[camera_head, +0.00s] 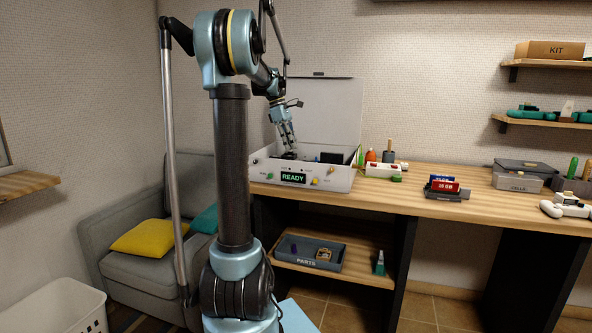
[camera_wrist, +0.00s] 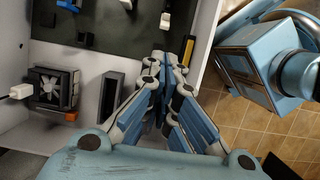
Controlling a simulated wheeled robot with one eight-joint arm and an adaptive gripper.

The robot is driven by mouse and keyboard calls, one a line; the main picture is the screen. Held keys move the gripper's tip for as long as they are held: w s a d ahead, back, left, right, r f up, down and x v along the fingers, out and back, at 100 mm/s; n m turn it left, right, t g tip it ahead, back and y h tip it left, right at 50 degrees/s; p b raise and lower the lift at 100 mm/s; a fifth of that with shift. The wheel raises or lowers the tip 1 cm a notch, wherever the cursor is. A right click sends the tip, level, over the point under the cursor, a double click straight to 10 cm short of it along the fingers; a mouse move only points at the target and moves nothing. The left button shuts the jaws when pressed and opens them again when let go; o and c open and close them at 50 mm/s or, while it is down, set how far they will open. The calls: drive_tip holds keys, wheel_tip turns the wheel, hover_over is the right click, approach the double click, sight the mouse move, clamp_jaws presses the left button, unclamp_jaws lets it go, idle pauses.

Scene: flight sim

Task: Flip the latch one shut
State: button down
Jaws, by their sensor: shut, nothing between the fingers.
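A white case (camera_head: 342,179) with its lid (camera_head: 330,105) raised stands on the left end of the wooden bench. Its front panel has a lit green READY screen (camera_head: 293,178). My gripper (camera_head: 288,152) points down into the open case. In the wrist view my gripper (camera_wrist: 172,58) is shut and empty, with its fingertips close to the case's side wall (camera_wrist: 205,35). A black and yellow part (camera_wrist: 187,50) is just right of the fingertips; I cannot tell whether they touch. A small white-tipped part (camera_wrist: 165,20) is beyond them. I cannot tell which part is latch one.
Inside the case are a fan unit (camera_wrist: 52,88), a white plug (camera_wrist: 20,91) and a black slotted block (camera_wrist: 114,92). A parts tray (camera_head: 338,264) lies on the shelf below.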

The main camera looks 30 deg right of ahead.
drive_tip(key=x, duration=1)
drive_tip(key=shift+w, duration=0.1)
drive_tip(key=shift+s+d+r+t+y, duration=0.1)
drive_tip(key=shift+s+r+t+y, duration=0.1)
drive_tip(key=shift+r+t+y, duration=0.3)
idle(0.5)
